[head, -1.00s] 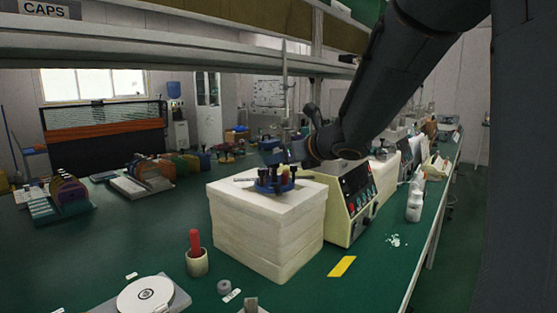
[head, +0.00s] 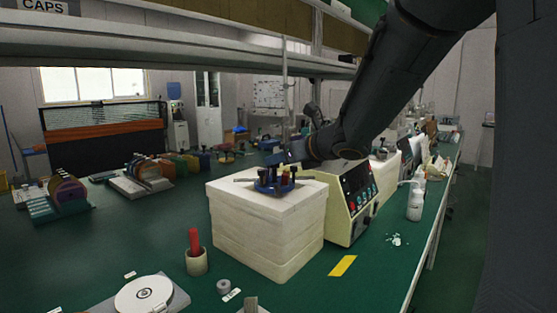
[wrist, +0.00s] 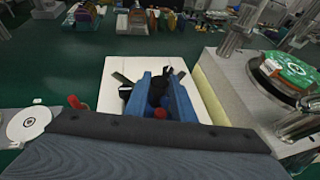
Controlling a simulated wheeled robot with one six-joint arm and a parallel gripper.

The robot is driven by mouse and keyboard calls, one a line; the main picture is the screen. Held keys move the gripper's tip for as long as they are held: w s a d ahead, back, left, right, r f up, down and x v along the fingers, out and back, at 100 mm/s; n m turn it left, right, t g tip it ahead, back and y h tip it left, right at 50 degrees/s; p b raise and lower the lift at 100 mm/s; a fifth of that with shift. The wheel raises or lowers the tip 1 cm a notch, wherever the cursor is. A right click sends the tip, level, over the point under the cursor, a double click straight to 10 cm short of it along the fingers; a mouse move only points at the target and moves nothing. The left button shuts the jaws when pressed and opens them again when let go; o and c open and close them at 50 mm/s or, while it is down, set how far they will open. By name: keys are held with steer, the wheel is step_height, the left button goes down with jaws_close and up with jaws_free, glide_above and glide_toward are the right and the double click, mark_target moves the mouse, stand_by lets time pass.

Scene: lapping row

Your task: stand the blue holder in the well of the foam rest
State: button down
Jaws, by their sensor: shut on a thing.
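The blue holder (head: 270,187), a low blue round piece with dark posts and a reddish post, is upright at the top of the white foam rest (head: 266,236). In the wrist view my gripper (wrist: 158,80) shows as two blue fingers over the foam rest (wrist: 112,96). They are shut on the holder, whose dark parts (wrist: 157,92) show between them. Grey flat arms stick out on both sides above the foam top. The well is hidden under the holder, and I cannot tell whether the holder is seated in it or just above it.
A cream control box (head: 345,205) stands close to the right of the foam. A cup with a red-handled tool (head: 196,260) and a white disc (head: 145,294) are front left. A shelf (head: 200,42) hangs above.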

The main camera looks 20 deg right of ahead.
steer(key=shift+f+b, duration=0.85)
steer(key=c, duration=1.4)
jaws_free()
steer(key=shift+c, duration=0.2)
steer(key=v, duration=0.8)
steer(key=shift+r+p, duration=0.1)
steer(key=shift+p, duration=0.25)
